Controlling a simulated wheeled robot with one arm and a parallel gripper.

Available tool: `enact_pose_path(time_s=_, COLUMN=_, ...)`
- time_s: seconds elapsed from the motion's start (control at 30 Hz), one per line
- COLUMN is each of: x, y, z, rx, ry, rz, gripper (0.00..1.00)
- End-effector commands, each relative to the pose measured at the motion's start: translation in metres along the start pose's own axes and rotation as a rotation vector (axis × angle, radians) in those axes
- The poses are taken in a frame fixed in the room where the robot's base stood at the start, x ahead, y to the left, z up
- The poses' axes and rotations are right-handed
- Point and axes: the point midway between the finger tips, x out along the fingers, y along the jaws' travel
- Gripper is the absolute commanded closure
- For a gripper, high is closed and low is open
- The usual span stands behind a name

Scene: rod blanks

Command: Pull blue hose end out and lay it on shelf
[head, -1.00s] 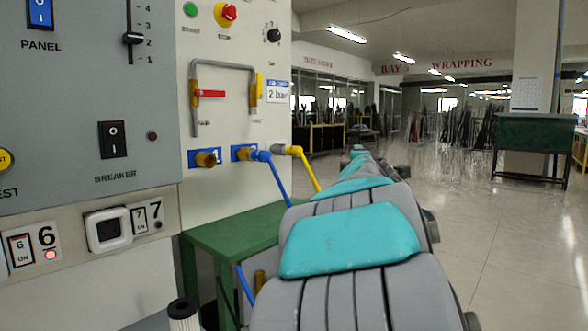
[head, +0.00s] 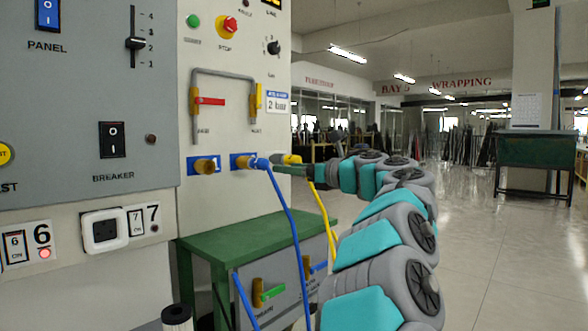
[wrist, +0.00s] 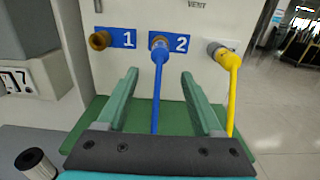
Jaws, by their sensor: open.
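The blue hose end (head: 262,163) is plugged into the brass port marked 2 on the panel, and its hose hangs down past the green shelf. It also shows in the wrist view (wrist: 159,52). My gripper (head: 284,170) is beside the blue hose end in the head view, close to the panel. In the wrist view my gripper (wrist: 159,76) has its two green fingers apart, with the blue hose running between them in the picture. I cannot tell whether they touch it. The green shelf (head: 230,238) is below the ports, its top clear.
A yellow hose (wrist: 231,92) is plugged in just right of port 2, near the right finger. Port 1 (wrist: 100,40) is an empty brass fitting at left. A grey pipe with a red-handled valve (head: 210,101) is above. A dark-topped cylinder (head: 177,315) stands at lower left.

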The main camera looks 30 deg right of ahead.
Motion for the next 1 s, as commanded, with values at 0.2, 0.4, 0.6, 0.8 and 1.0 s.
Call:
enact_pose_path(time_s=0.2, x=0.024, y=0.001, z=0.004, rx=0.001, ry=-0.001, rz=0.002, gripper=0.32)
enact_pose_path(time_s=0.4, x=0.045, y=0.001, z=0.004, rx=0.0, ry=-0.002, rz=0.0, gripper=0.32)
enact_pose_path(time_s=0.6, x=0.067, y=0.0, z=0.002, rx=0.004, ry=-0.002, rz=0.001, gripper=0.32)
enact_pose_path(time_s=0.8, x=0.088, y=0.001, z=0.003, rx=0.001, ry=-0.003, rz=0.0, gripper=0.32)
enact_pose_path(time_s=1.0, x=0.103, y=0.0, z=0.003, rx=0.004, ry=-0.002, rz=-0.001, gripper=0.32)
